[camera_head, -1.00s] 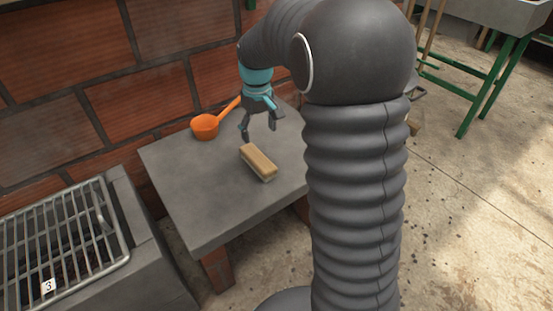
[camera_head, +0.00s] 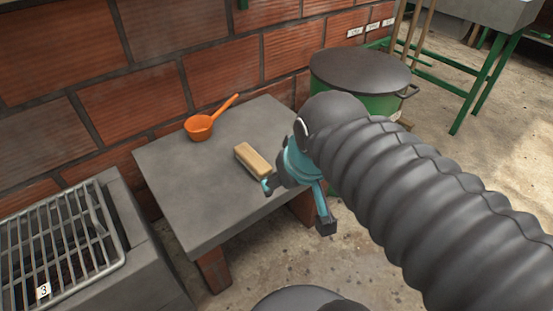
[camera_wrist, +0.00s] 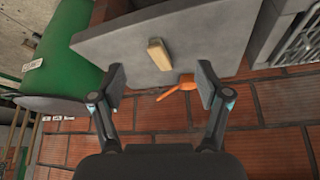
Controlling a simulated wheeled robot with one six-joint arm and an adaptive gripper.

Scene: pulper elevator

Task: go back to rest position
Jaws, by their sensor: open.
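My gripper (camera_head: 296,203) is open and empty at the right front edge of the grey stone table in the head view. Its two fingers also show spread apart in the wrist view (camera_wrist: 160,80). A wooden brush or block (camera_head: 253,160) lies on the table, just left of my gripper and apart from the jaws as the wrist view shows it (camera_wrist: 159,54). My dark ribbed arm reaches in from the lower right and hides part of the floor.
The grey table (camera_head: 187,189) also holds an orange ladle (camera_head: 199,127) near the brick wall. A metal grill (camera_head: 55,240) stands at the left. A green drum (camera_head: 380,104) with a dark lid is behind my arm. Concrete floor at the right is open.

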